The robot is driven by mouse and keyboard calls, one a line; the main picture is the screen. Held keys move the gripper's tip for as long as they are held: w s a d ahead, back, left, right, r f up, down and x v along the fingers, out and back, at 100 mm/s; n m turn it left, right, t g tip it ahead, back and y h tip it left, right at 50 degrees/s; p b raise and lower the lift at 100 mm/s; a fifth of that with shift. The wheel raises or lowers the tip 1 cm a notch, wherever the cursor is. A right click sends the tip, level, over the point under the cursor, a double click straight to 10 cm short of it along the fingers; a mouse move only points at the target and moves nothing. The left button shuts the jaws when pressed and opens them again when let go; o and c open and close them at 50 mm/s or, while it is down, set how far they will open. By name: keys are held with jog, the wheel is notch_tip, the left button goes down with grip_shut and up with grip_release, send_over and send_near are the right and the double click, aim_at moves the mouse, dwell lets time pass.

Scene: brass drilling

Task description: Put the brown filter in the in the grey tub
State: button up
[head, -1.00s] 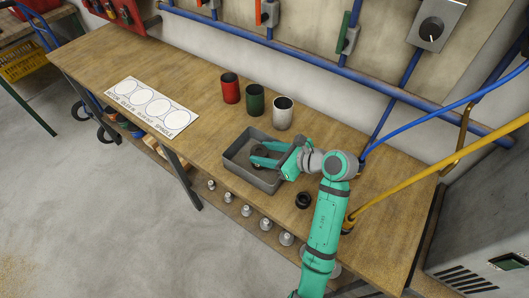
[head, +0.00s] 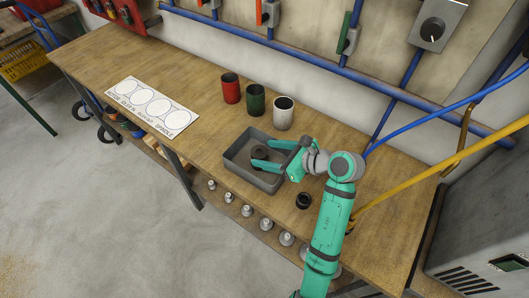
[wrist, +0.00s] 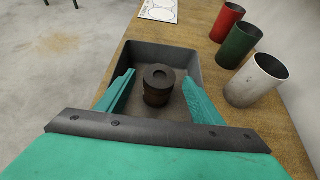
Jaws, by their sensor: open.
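The brown filter (wrist: 157,86), a dark brown cylinder with a hole in its top, stands upright inside the grey tub (wrist: 190,55). In the head view the filter (head: 259,153) is a small dark shape in the tub (head: 238,171), partly hidden by my gripper (head: 266,156). My gripper (wrist: 160,80) is open, with one teal finger on each side of the filter. The wrist view shows a gap between the filter and both fingers. The filter appears to rest on the tub's floor.
Red (head: 231,90), green (head: 256,101) and white (head: 283,114) cups stand behind the tub. A black ring-like part (head: 303,200) lies on the workbench to its right. A white marked board (head: 153,106) lies to the left. Blue pipes run along the wall behind.

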jog(key=v, duration=1)
jog(key=s+a+r+m+y, duration=0.1)
jog(key=s+a+y, duration=0.1)
jog(key=a, duration=0.3)
jog(key=s+a+r+t+y, duration=0.1)
jog(key=a+y, duration=0.2)
jog(key=a, duration=0.1)
jog(key=s+a+r+m+y, duration=0.1)
jog(key=s+a+y, duration=0.1)
jog(key=a, duration=0.3)
jog(key=s+a+r+m+t+y, duration=0.3)
jog(key=s+a+r+m+t, duration=0.15)
jog(key=s+m+t, duration=0.6)
jog(key=s+d+f+m+g+h, duration=0.1)
jog(key=s+d+f+m+h, duration=0.2)
jog(key=m, duration=0.8)
jog(key=s+d+f+m+g+h, duration=0.1)
jog(key=s+d+f+m+h, duration=0.2)
jog(key=s+f+m+h, duration=0.5)
jog(key=s+d+f+m+g+h, duration=0.1)
jog(key=s+d+f+m+h, duration=0.2)
jog(key=m, duration=1.2)
jog(key=s+f+h, duration=0.3)
jog(key=f+h, duration=0.2)
jog(key=h, duration=0.1)
jog(key=shift+d+f, duration=0.3)
